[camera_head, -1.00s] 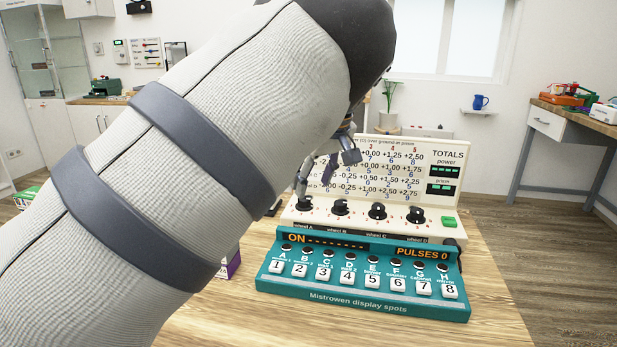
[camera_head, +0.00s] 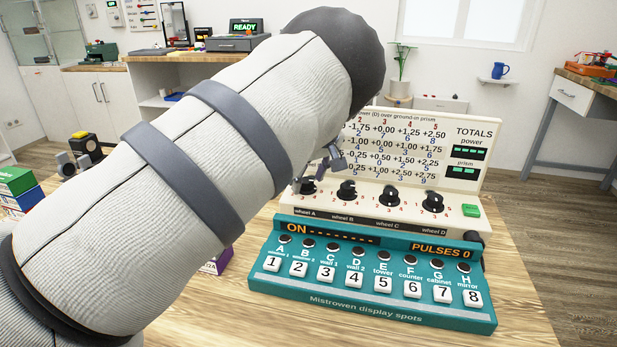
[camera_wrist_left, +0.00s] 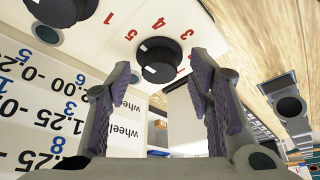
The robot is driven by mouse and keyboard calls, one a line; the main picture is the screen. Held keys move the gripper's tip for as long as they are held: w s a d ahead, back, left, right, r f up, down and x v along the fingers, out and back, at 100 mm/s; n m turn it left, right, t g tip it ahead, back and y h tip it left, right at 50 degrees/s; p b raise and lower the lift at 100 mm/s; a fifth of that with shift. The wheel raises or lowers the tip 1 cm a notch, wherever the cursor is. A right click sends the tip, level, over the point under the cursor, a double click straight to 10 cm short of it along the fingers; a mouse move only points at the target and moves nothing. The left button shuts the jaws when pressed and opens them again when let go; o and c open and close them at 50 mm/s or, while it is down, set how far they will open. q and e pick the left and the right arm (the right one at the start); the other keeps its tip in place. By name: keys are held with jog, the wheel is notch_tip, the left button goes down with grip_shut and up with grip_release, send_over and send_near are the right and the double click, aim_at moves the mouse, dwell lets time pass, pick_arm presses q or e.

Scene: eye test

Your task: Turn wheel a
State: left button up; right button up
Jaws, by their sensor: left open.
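Wheel A (camera_head: 306,186) is the leftmost of several black knobs along the foot of the cream panel (camera_head: 482,190), and my gripper partly covers it. Wheel B (camera_head: 346,190), wheel C (camera_head: 389,196) and wheel D (camera_head: 432,202) stand to its right. My left gripper (camera_head: 325,165) is open, just above and behind the left knobs. In the wrist view the open fingers (camera_wrist_left: 160,88) stand either side of a black knob (camera_wrist_left: 160,62) with a white mark and red numbers around it. No contact shows. The letter of that knob's label is hidden. My right gripper is out of view.
A teal button box (camera_head: 370,308) with white keys stands in front of the panel, showing ON and PULSES 0. A green button (camera_head: 471,210) is at the panel's right. Coloured boxes (camera_head: 18,190) lie at the far left. The wooden table (camera_head: 530,310) is clear at front right.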

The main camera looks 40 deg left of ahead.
pick_arm(q)
jog(key=shift+w+a+f, duration=0.1)
jog(key=shift+a+f, duration=0.05)
grip_shut()
